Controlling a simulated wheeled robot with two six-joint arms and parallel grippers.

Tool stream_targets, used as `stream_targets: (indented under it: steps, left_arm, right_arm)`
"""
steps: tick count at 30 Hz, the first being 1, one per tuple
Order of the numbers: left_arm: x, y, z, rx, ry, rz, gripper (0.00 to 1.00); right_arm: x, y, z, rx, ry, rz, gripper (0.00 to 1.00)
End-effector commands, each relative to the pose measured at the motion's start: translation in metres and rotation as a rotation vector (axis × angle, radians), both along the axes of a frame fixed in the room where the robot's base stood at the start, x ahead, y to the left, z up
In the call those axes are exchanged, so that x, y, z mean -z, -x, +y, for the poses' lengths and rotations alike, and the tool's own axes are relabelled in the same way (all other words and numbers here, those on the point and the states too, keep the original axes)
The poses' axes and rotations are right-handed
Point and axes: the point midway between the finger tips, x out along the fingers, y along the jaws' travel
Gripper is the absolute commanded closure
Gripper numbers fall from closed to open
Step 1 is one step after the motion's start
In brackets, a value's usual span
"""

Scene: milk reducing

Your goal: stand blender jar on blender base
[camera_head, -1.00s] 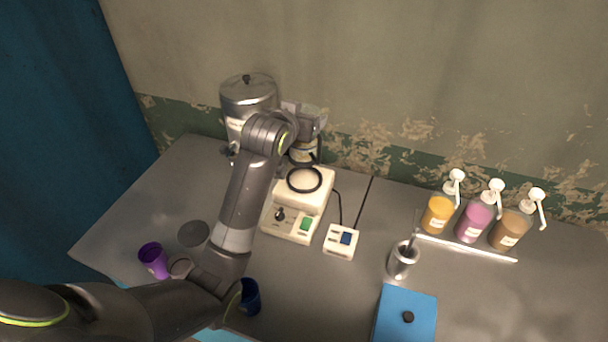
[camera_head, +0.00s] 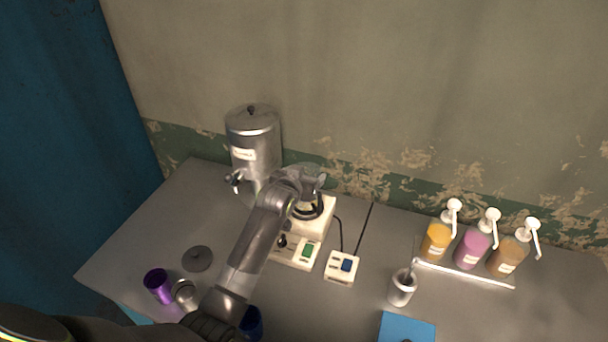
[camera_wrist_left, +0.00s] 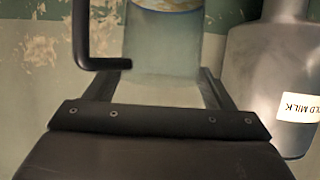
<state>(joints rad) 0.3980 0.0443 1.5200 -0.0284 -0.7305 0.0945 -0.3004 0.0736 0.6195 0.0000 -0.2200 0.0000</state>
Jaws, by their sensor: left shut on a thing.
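The blender base (camera_head: 295,252) is a cream block with a black knob and a green switch, standing on the grey table. My left gripper (camera_head: 308,182) is shut on the clear blender jar (camera_wrist_left: 163,50) at the top of the base. In the left wrist view the jar stands between the fingers of the left gripper (camera_wrist_left: 160,88), with its black handle (camera_wrist_left: 82,40) to the left. In the head view my left arm and gripper hide most of the jar. I cannot tell whether the jar touches the base. My right gripper is not in view.
A steel milk dispenser (camera_head: 253,145) stands close left of the base. A small switch box (camera_head: 341,267) is at its right. A purple cup (camera_head: 158,285) and dark lid (camera_head: 197,259) lie left. A spoon cup (camera_head: 402,288) and syrup pumps (camera_head: 473,245) stand right.

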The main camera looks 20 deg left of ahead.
Motion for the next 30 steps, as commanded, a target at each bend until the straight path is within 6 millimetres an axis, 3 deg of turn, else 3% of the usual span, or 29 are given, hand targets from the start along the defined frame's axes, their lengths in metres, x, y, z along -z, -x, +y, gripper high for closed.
stream_targets:
  steps: [13,14,15,19,30]
  left_arm:
    - [0.0072,-0.0004,-0.0004,0.001,0.001,-0.005,0.81]
    - [0.0089,0.0,-0.0002,0.0,0.0,-0.001,0.22]
    - [0.0082,-0.0001,-0.0002,0.0,0.0,-0.001,0.17]
    - [0.0081,0.0,-0.0002,0.0,0.0,-0.001,0.02]
    - [0.0039,0.0013,-0.0002,0.0,0.0,-0.001,0.02]
  right_arm:
    - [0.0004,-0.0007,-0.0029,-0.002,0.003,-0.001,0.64]
    - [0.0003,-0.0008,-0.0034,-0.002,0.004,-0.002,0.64]
    - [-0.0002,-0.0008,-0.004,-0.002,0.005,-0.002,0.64]
    - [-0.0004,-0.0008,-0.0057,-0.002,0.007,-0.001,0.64]
    - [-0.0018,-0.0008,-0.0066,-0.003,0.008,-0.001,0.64]
